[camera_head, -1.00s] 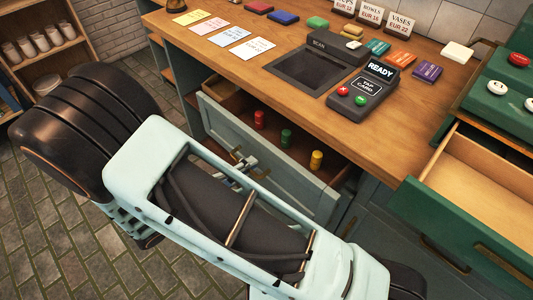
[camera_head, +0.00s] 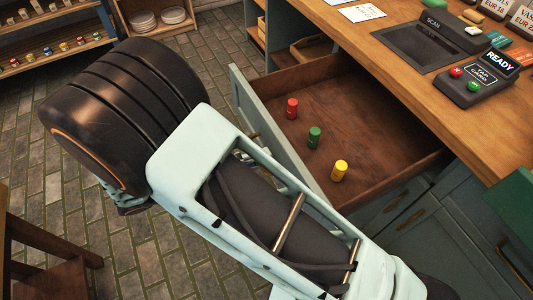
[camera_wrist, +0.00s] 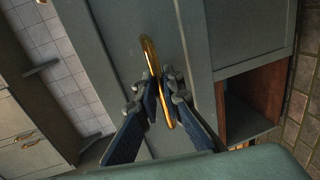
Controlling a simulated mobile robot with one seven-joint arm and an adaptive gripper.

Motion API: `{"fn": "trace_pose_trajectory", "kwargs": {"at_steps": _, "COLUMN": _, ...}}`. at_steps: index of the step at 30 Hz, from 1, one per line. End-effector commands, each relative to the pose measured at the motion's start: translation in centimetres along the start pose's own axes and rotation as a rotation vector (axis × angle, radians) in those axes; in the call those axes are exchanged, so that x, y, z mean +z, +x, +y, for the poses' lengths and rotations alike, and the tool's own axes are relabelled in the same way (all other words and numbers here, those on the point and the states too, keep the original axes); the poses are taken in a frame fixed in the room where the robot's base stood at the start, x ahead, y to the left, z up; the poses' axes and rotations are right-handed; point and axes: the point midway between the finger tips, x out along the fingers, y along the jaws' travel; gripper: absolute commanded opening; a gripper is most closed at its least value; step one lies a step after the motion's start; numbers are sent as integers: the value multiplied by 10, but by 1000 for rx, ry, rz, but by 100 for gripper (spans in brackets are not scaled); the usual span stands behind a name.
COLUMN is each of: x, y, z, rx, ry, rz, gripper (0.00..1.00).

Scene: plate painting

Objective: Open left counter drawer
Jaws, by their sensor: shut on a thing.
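The left counter drawer (camera_head: 262,128) stands well out from the counter in the head view. Its inside is brown wood and holds a red (camera_head: 292,108), a green (camera_head: 314,137) and a yellow (camera_head: 340,170) small cylinder, all upright. In the wrist view the grey-green drawer front (camera_wrist: 115,35) carries a curved brass handle (camera_wrist: 152,55). My gripper (camera_wrist: 164,95) is shut on this handle, with one finger on each side of it. In the head view my arm hides most of the drawer front and the handle.
The wooden counter top (camera_head: 430,110) holds a card terminal (camera_head: 476,82) and a dark scan panel (camera_head: 412,45). Closed drawers sit below at the right. A shelf (camera_head: 55,50) stands at the back left and a wooden stool (camera_head: 45,245) at the left. The tiled floor between is clear.

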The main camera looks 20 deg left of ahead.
Motion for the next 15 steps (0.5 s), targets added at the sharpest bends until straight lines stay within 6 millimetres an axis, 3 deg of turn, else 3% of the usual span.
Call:
{"fn": "trace_pose_trajectory", "kwargs": {"at_steps": 14, "x": -1, "y": -4, "z": 0, "rx": 0, "ry": 1, "rz": 2, "gripper": 0}}
{"fn": "trace_pose_trajectory", "kwargs": {"at_steps": 15, "x": -1, "y": -4, "z": 0, "rx": 0, "ry": 1, "rz": 2, "gripper": 8}}
